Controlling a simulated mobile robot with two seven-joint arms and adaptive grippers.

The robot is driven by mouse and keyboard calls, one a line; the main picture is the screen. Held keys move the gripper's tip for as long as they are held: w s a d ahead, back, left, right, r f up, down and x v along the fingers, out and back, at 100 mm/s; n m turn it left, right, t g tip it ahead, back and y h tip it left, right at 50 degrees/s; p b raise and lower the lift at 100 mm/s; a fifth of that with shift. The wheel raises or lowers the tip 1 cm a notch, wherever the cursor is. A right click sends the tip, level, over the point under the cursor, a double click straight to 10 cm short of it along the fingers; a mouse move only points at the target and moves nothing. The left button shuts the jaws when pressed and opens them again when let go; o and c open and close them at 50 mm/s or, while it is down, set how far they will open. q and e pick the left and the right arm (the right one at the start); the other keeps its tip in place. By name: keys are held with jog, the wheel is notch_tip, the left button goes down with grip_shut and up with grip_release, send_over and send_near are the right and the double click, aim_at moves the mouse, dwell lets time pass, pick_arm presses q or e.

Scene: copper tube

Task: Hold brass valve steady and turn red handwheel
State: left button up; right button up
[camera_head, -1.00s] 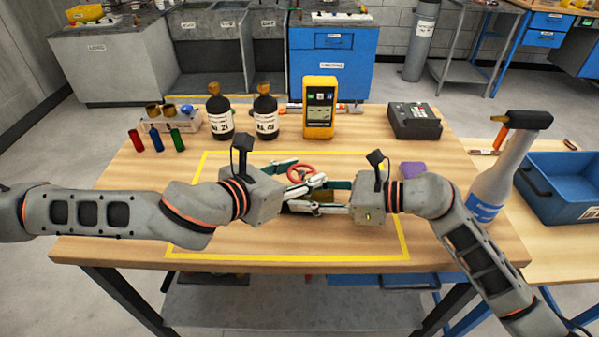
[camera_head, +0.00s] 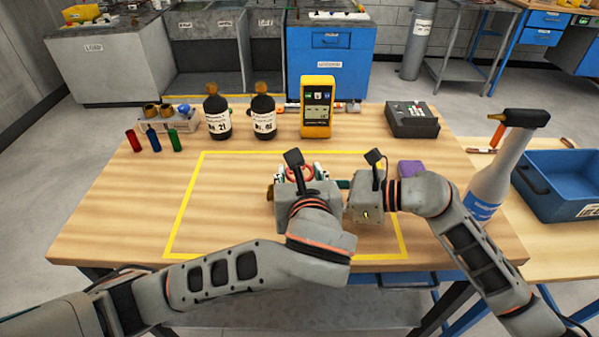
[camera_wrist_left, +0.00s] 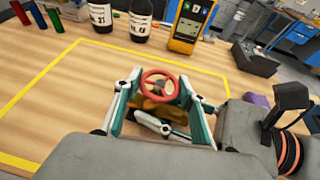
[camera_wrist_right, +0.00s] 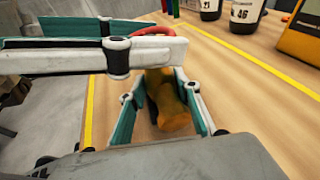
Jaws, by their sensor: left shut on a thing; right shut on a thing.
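The brass valve (camera_wrist_right: 172,108) is between the fingers of my right gripper (camera_wrist_right: 160,90), which is shut on its body from the right side. The red handwheel (camera_wrist_left: 160,86) sits on top of the valve. My left gripper (camera_wrist_left: 160,80) comes from the front edge side, with one finger on each side of the wheel, and is shut on it. In the head view the wheel (camera_head: 298,172) shows only partly behind my left gripper. Most of the valve is hidden there, with a brass end (camera_head: 270,192) showing at the left.
A yellow taped outline (camera_head: 195,180) surrounds the work spot, and its left half is clear. Two dark bottles (camera_head: 217,118), a yellow meter (camera_head: 316,107) and a black box (camera_head: 412,120) stand behind. A purple block (camera_head: 410,168) and a spray bottle (camera_head: 492,185) are at the right.

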pick_arm(q)
jog(key=shift+n+y, duration=0.6)
jog(key=shift+y, duration=0.1)
jog(key=o, duration=1.1)
jog(key=shift+o, duration=0.2)
jog(key=shift+g, duration=0.3)
jog(key=shift+a, duration=0.1)
